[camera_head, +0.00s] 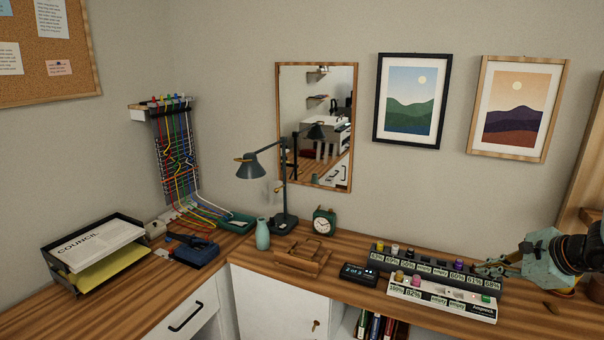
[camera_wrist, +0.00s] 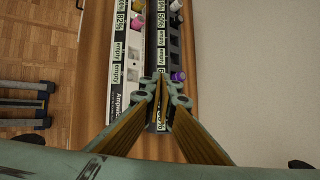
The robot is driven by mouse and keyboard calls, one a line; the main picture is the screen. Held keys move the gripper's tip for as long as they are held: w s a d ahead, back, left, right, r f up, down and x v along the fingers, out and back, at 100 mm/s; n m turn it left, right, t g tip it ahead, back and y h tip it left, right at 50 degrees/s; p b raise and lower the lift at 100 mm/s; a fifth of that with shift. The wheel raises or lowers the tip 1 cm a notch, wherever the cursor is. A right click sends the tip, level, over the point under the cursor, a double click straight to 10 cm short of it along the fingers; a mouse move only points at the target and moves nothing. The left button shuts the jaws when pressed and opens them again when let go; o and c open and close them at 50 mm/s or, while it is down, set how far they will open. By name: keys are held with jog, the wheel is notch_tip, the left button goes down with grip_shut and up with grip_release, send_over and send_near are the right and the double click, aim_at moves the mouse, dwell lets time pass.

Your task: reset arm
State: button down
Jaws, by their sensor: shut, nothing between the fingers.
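My gripper (camera_head: 492,268) is at the right of the desk in the head view, just over the right end of the dark labelled rack (camera_head: 436,267). In the wrist view my gripper (camera_wrist: 160,84) has its fingertips together with nothing between them, above the dark rack (camera_wrist: 161,60). I cannot tell whether the fingers touch the rack. A purple piece (camera_head: 459,263) sits in the dark rack and also shows in the wrist view (camera_wrist: 178,77), right of the fingers.
A white labelled rack (camera_head: 441,303) stands in front of the dark one, with several small coloured pieces in the racks. A small display (camera_head: 357,272), a green clock (camera_head: 324,221), a wooden object (camera_head: 302,259) and a desk lamp (camera_head: 252,167) stand further left. The wall is close behind.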

jog(key=s+a+r+n+g+y, duration=0.1)
jog(key=a+r+n, duration=0.2)
jog(key=a+r, duration=0.45)
jog(key=s+a+r+n+y, duration=0.1)
jog(key=a+r+n, duration=0.25)
jog(key=a, duration=0.75)
jog(key=s+a+r+n+g, duration=0.1)
jog(key=s+a+r+n, duration=0.2)
jog(key=s+a+r, duration=0.35)
jog(key=s+a+r+n+g, duration=0.2)
jog(key=s+a+r+n, duration=0.1)
jog(key=a, duration=0.6)
jog(key=s+a+r+n+g+h, duration=0.1)
jog(key=s+a+r+n, duration=0.2)
jog(key=s, duration=0.5)
jog(key=s+a+r+n, duration=0.1)
jog(key=s+a+n, duration=0.35)
jog(key=s, duration=0.45)
jog(key=s+d+n+h, duration=0.3)
jog(key=s, duration=0.9)
jog(key=shift+d+r, duration=0.25)
jog(key=shift+d, duration=0.05)
